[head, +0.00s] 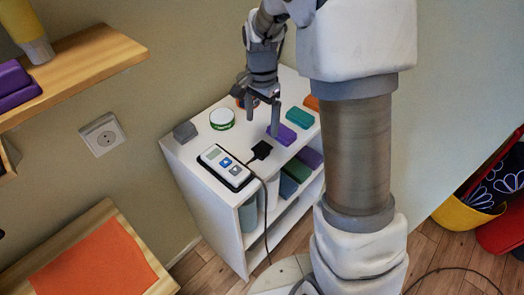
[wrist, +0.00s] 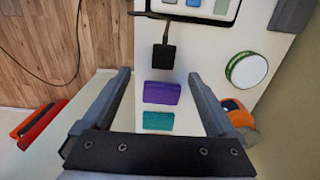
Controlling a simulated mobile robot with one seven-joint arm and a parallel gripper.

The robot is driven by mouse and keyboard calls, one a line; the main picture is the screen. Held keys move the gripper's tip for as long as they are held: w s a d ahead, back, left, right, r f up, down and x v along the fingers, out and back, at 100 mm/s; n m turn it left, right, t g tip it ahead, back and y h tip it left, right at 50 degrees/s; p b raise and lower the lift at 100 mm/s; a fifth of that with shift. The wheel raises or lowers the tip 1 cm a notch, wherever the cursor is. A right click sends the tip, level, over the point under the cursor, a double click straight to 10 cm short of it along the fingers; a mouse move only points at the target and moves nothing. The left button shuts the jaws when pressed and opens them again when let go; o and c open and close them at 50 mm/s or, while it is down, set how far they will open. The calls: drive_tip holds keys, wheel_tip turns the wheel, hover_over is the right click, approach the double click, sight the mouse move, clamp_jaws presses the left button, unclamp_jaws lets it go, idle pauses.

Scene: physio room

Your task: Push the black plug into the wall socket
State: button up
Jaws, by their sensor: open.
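The black plug (head: 260,150) lies on top of the white shelf unit (head: 205,150), beside the white and blue handheld device (head: 227,167). The plug (wrist: 164,56) also shows in the wrist view, just beyond the fingertips, with a short lead toward the device. The wall socket (head: 102,134) is a pale square plate on the wall, left of the shelf unit; the wrist view does not show it. My gripper (head: 262,118) is open and empty above the shelf top, behind the plug in the head view. In the wrist view my gripper (wrist: 158,75) has its fingers wide apart.
A purple block (head: 282,134) and a teal block (head: 300,118) lie near the plug. A green-rimmed round roll (head: 222,118) and a grey block (head: 185,132) stand toward the wall. A wooden shelf (head: 85,60) juts out upper left. A cable (head: 266,215) hangs down the unit's front.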

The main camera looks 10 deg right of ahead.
hover_over(261, 149)
drive_tip(key=f, duration=0.7)
drive_tip(key=shift+s+f, duration=0.25)
drive_tip(key=shift+s, duration=0.1)
drive_tip(key=shift+w+f+b, duration=0.2)
drive_tip(key=shift+w+f, duration=0.05)
drive_tip(key=shift+f, duration=1.05)
drive_tip(key=shift+w+f+b, duration=0.15)
drive_tip(key=shift+w+f, duration=0.05)
drive_tip(key=shift+f, duration=1.1)
drive_tip(key=c, duration=1.4)
